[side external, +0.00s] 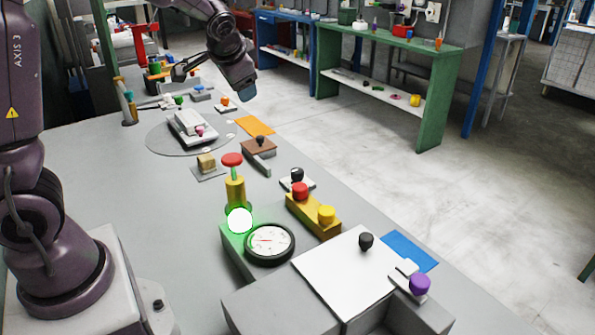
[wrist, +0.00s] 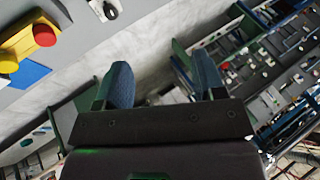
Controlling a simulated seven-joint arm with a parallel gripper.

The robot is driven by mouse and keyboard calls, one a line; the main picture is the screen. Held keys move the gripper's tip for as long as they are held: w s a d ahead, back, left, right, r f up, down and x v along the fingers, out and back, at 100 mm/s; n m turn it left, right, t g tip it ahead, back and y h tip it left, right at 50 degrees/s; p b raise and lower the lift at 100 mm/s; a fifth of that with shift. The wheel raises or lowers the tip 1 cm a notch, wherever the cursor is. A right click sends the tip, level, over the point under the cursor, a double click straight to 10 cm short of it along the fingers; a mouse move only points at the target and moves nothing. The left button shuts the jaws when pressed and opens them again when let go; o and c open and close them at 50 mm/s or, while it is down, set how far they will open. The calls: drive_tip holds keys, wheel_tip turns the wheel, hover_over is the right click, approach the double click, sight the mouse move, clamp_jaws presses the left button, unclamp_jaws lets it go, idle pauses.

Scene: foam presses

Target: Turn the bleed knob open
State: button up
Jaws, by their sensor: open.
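No knob is labelled, so I cannot tell for sure which is the bleed knob. A purple knob (side external: 420,283) sits on a small pale plate at the right end of the grey press box. A black knob (side external: 297,174) stands on a white plate behind the red button, and another black knob (side external: 366,240) is on the white lid. My gripper (side external: 247,94) hangs in the air high at the back, well away from these knobs. In the wrist view my gripper (wrist: 163,82) has its two blue fingers spread apart with nothing between them.
A yellow block carries a red button (side external: 300,190) and a yellow button (side external: 326,214). A round gauge (side external: 269,243) sits beside a glowing green-rimmed lamp (side external: 239,220). A red-topped plunger (side external: 232,160) stands upright near it.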

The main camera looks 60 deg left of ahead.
drive_tip(key=w+a+f+m+t, duration=0.25)
drive_tip(key=w+a+m, duration=0.25)
drive_tip(key=w+m, duration=0.3)
drive_tip(key=w+a+f+m+t, duration=0.1)
drive_tip(key=w+a+m+t, duration=0.35)
drive_tip(key=w, duration=0.65)
drive_tip(key=m+g+h, duration=0.6)
drive_tip(key=m+g, duration=0.6)
drive_tip(key=m, duration=0.4)
approach(297, 169)
drive_tip(key=f, duration=1)
drive_tip(key=shift+s+d+f, duration=0.15)
drive_tip(key=shift+d+f, duration=0.1)
drive_tip(key=c, duration=0.9)
